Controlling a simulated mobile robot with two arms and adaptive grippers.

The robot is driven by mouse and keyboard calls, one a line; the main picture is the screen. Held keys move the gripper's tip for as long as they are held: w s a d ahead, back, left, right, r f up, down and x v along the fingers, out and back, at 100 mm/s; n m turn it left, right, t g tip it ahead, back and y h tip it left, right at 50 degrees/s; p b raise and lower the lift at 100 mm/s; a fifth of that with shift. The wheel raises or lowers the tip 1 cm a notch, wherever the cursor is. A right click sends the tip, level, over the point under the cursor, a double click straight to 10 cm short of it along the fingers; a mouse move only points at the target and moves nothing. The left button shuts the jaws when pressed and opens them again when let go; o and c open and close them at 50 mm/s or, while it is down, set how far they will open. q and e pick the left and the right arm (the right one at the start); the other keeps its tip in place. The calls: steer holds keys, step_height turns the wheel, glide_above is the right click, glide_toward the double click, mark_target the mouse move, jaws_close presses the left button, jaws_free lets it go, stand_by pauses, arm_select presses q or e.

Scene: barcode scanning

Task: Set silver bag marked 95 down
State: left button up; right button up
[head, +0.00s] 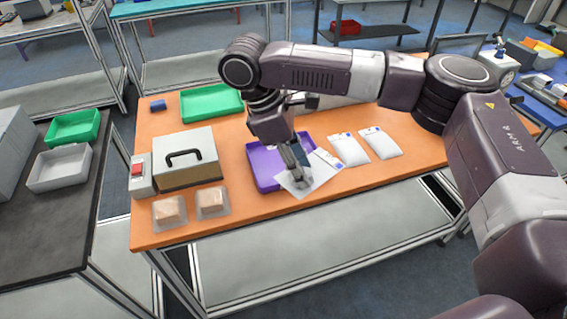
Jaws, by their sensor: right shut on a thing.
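My right gripper (299,180) points down over the right part of the purple tray. It is shut on a flat white-silver bag (321,167), which lies tilted across the tray's front right rim. The number on this bag is too small to read. The purple tray (262,178) sits on the orange table. Two more white bags, a nearer one (350,151) and one farther right (381,144), lie flat on the table to the right; their marks are also unreadable. My left gripper is not in view.
On the orange table (255,223) stand a grey case with a black handle (185,160), a box with a red button (140,178), a green tray (211,103) and two clear packs (170,211). Table space is free at the front, right of the packs.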

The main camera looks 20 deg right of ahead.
steer(key=w+n, duration=0.1)
steer(key=n, duration=0.1)
steer(key=w+r+n+t, duration=0.1)
steer(key=w+n, duration=0.1)
steer(key=shift+w+d+t, duration=0.2)
steer(key=shift+w+t, duration=0.1)
steer(key=w+d+r+n+t+y, duration=0.25)
steer(key=w+n, duration=0.35)
steer(key=n, duration=0.3)
steer(key=w+d+r+n+t+y, duration=0.2)
steer(key=w+r+n, duration=0.1)
steer(key=w+n, duration=0.5)
steer(key=shift+n, duration=0.8)
steer(key=f, duration=0.4)
steer(key=s+f+p, duration=0.1)
steer(key=f, duration=0.4)
steer(key=f+p, duration=0.1)
steer(key=f, duration=0.4)
steer(key=shift+s+a+f, duration=0.2)
steer(key=shift+s, duration=0.1)
steer(key=shift+w+f+p, duration=0.1)
steer(key=shift+f+p, duration=0.6)
steer(key=shift+f, duration=2)
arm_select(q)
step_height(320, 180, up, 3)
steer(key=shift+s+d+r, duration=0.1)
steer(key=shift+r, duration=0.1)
arm_select(e)
steer(key=o, duration=1.2)
steer(key=shift+r, duration=0.1)
